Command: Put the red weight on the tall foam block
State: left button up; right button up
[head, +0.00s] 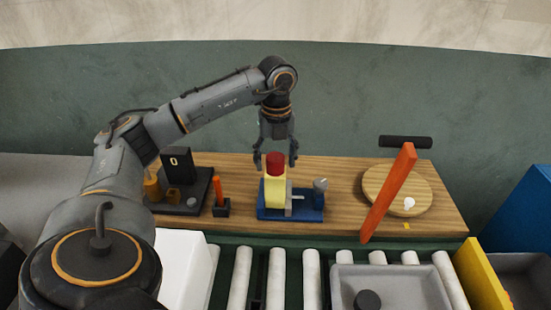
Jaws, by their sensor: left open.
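The red weight (274,163) is a short red cylinder. It appears to rest upright on top of the tall yellow foam block (273,190). The block stands in a blue press fixture (291,214) at the middle of the wooden board. My left gripper (276,158) points down from above and is open, with one finger to each side of the red weight. Whether the fingers touch the weight is hard to tell. My right gripper does not show.
On the wooden board (335,180), a black device (178,166) stands left, and an orange bar (388,195) slants over a round wooden disc (421,197) right. White rollers (277,280) and a grey tray (420,290) with a black puck (367,300) lie in front.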

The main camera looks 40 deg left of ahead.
aim_at(276, 157)
pick_arm(q)
jog(key=shift+r, duration=0.15)
notch_tip(276, 157, up, 5)
jog(key=shift+w+r+b, duration=0.15)
jog(key=shift+b, duration=0.2)
notch_tip(276, 157, up, 7)
jog(key=p, duration=0.2)
jog(key=shift+d+f, duration=0.1)
jog(key=shift+f, duration=0.15)
